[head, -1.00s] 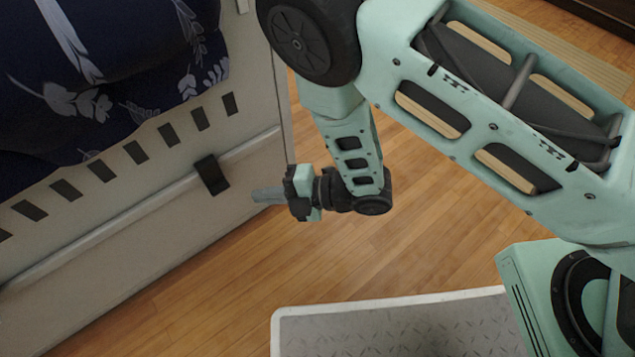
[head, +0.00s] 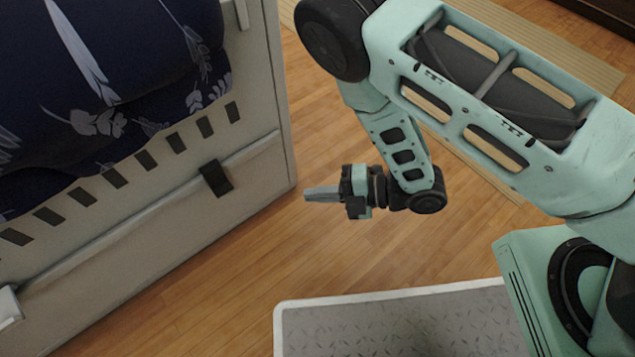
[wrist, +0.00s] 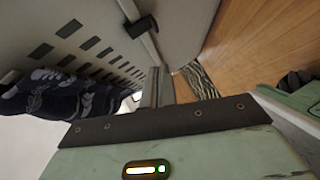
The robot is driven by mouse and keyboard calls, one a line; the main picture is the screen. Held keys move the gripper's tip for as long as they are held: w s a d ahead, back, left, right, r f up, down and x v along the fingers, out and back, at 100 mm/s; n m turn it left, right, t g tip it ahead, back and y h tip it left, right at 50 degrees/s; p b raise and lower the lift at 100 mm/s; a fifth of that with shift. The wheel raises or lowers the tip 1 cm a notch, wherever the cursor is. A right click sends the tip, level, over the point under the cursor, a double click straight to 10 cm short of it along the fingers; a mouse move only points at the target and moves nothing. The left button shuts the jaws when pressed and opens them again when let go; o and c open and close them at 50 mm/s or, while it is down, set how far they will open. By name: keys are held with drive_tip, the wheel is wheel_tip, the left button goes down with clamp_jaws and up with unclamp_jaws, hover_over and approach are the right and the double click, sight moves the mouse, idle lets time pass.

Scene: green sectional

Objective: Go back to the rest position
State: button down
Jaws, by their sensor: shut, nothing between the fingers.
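My gripper (head: 308,194) is in the middle of the head view, its fingers pointing left. The fingers are together with nothing between them. It hangs above the wood floor, just right of the white furniture's end, with a gap of floor showing between them in the picture. In the wrist view the closed fingers (wrist: 158,85) point up toward the slotted white panel.
A white bed-like frame (head: 150,245) with slots and a black latch (head: 215,178) fills the left. Dark blue floral bedding (head: 110,70) lies on it. Wood floor (head: 230,275) is clear below my gripper. A striped mat (head: 510,50) lies at the back right.

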drive_tip(key=w+r+m+t+h+p, duration=0.1)
drive_tip(key=w+r+m+h+p, duration=0.1)
drive_tip(key=w+r+m+h, duration=0.35)
drive_tip(key=w+r+m+t+h+p, duration=0.1)
drive_tip(key=w+r+m+h+p, duration=0.15)
drive_tip(key=r+m, duration=0.6)
drive_tip(key=s+d+r+m+g+h+p, duration=0.25)
drive_tip(key=s+d+r+m, duration=0.3)
drive_tip(key=s+r, duration=0.35)
drive_tip(key=s+d+r+m+g+h+p, duration=0.1)
drive_tip(key=s+d+r+m+g+h, duration=0.1)
drive_tip(key=s+d+r+m+h, duration=0.55)
wheel_tip(320, 180, up, 40)
drive_tip(key=s+a+n+y+p, duration=0.1)
drive_tip(key=a+n+y+p, duration=0.1)
drive_tip(key=p, duration=3.5)
drive_tip(key=shift+s+f+n+y, duration=0.2)
drive_tip(key=shift+n+y, duration=0.5)
drive_tip(key=shift+y, duration=0.1)
